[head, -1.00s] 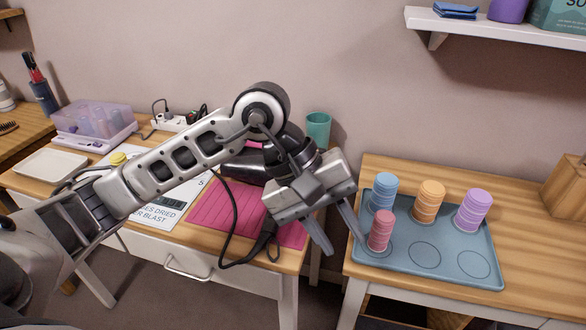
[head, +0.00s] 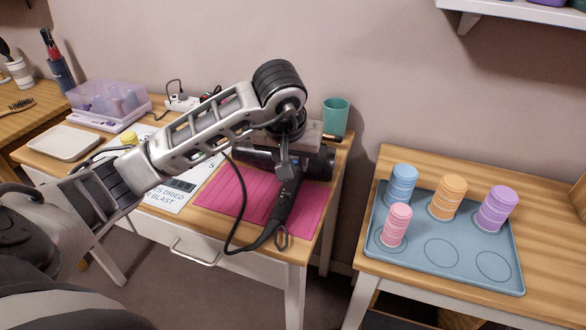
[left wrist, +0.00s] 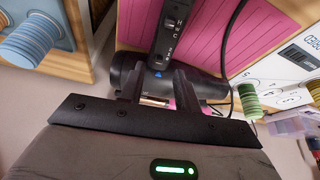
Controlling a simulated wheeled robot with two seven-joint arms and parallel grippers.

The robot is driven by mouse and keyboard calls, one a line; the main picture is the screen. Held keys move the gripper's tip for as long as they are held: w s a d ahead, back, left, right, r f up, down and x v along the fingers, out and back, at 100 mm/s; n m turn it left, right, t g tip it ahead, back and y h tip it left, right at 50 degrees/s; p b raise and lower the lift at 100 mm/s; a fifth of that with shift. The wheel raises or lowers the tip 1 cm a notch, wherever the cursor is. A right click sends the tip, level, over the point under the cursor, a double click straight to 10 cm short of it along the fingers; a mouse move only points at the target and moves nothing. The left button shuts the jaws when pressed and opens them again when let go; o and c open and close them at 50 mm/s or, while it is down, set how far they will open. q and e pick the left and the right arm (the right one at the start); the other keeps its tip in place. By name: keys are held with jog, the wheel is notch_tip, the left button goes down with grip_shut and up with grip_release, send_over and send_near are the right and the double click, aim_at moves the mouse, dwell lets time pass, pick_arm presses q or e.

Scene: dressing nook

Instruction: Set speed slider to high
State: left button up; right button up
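A black hair dryer (head: 318,161) lies on the pink mat (head: 222,192), its handle pointing toward the table's front edge. In the left wrist view, the handle (left wrist: 172,35) carries small switches with letter marks beside them; I cannot read the setting of the speed slider. The dryer's barrel (left wrist: 212,86) also shows there. My left gripper (head: 289,172) is over the dryer where handle meets barrel. In the left wrist view, its two fingers (left wrist: 158,80) stand apart with nothing gripped between them. I cannot tell whether they touch the dryer. My right gripper is out of view.
A cord (head: 231,205) curves around the handle. A teal cup (head: 335,112) stands behind the dryer. A printed card (head: 172,193) lies left of the mat. A blue tray (head: 425,258) with stacked coloured discs is on the right table, across a gap.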

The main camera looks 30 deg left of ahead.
aim_at(292, 184)
pick_arm(q)
jog(key=shift+x, duration=1.9)
grip_shut()
jog(key=shift+s+d+f+b, duration=0.1)
jog(key=shift+s+d+b, duration=0.15)
jog(key=shift+s, duration=0.25)
jog(key=shift+s+d+f+b, duration=0.1)
jog(key=shift+s+d+b, duration=0.1)
jog(key=shift+s, duration=0.3)
grip_release()
jog(key=shift+a, duration=0.1)
jog(key=shift+r, duration=0.1)
jog(key=p+v, duration=0.2)
jog(key=v, duration=1.4)
jog(key=shift+s, duration=0.1)
